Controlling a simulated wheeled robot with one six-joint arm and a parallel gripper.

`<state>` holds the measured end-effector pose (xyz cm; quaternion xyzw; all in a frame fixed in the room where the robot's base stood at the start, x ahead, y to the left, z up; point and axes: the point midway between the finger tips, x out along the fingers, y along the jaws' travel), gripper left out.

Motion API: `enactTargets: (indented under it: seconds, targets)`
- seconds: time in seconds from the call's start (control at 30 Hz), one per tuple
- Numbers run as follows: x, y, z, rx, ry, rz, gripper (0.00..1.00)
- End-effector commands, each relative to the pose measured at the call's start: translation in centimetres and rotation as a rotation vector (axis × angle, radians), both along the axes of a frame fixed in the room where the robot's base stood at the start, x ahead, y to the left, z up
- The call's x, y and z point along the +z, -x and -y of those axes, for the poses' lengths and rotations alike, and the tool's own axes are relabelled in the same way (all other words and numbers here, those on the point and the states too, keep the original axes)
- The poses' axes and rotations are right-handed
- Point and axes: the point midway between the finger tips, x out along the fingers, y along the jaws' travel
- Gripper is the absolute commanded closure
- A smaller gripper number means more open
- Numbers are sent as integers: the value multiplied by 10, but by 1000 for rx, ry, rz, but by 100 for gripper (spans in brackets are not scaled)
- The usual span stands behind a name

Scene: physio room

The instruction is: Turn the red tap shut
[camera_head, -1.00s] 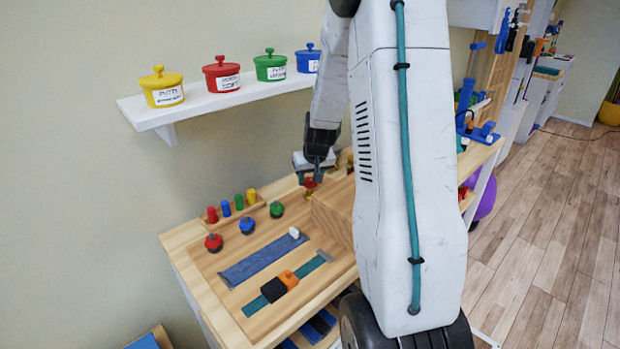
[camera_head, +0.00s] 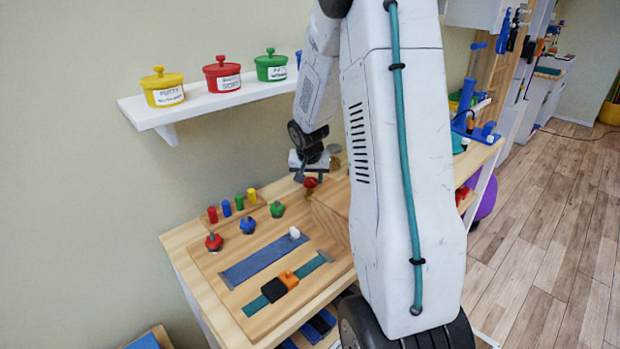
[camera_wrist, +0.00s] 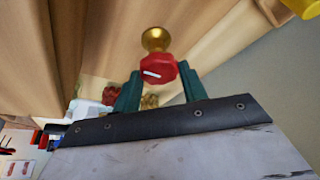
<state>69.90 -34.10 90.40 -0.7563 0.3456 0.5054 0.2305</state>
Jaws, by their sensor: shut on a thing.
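The red tap (camera_wrist: 158,69) is a red knob with a white mark on its face, on a brass stem (camera_wrist: 155,39), in the wrist view. In the head view the red tap (camera_head: 310,182) shows small at the top of the wooden bench board, beside a wooden block. My gripper (camera_wrist: 157,84) has its two green fingers on either side of the red knob and is shut on it. In the head view my gripper (camera_head: 301,177) is at the tap, partly hidden by my arm. The white mark lies nearly level, tilted slightly, in the wrist view.
Red, blue and green knobs, several coloured pegs (camera_head: 239,202), a blue strap (camera_head: 264,260) and a teal strap with a black and orange buckle (camera_head: 279,287) are on the bench (camera_head: 187,236). A white shelf (camera_head: 158,117) with putty pots hangs above.

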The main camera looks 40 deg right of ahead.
Motion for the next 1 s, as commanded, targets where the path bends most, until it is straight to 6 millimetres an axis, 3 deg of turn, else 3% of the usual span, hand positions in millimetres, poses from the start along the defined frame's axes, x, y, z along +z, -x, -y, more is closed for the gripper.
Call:
enactTargets:
  seconds: [0.13,0.17,0.23,0.57,1.0]
  targets:
    - [-1,1,-1,-2,-3,-1,81]
    - [-1,1,-1,-2,-3,-1,55]
    - [-1,1,-1,-2,-3,-1,36]
    - [3,1,-1,-1,-1,1,36]
    - [62,17,-19,-1,0,2,36]
